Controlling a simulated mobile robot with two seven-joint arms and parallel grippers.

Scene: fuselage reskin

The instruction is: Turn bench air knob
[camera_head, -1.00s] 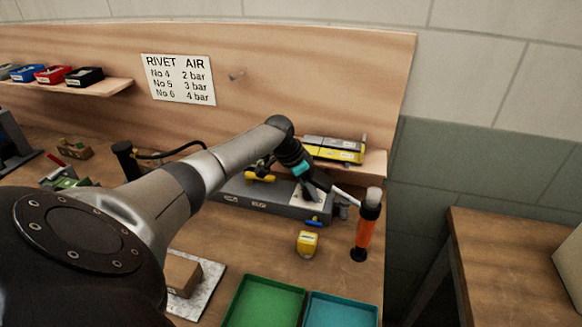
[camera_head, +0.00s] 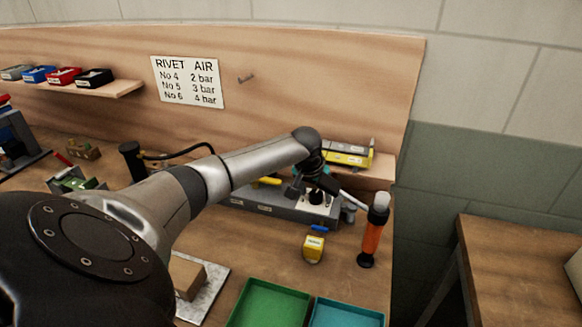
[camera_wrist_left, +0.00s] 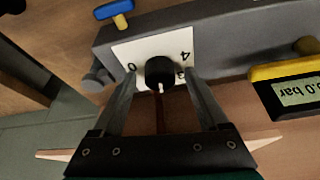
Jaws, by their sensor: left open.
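The bench air knob (camera_wrist_left: 160,72) is a black round knob with a white pointer line, on a white dial plate (camera_wrist_left: 128,50) with numbers such as 0 and 4. The plate is on a grey bench unit (camera_head: 262,207). My left gripper (camera_wrist_left: 161,76) is open, its two fingers on either side of the knob, with small gaps that look clear. My right gripper is not in view.
A blue-handled valve (camera_wrist_left: 113,9) is close to the dial. A yellow-topped pressure display (camera_wrist_left: 292,92) is on the other side. Green (camera_head: 268,303) and teal (camera_head: 345,312) trays are nearest.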

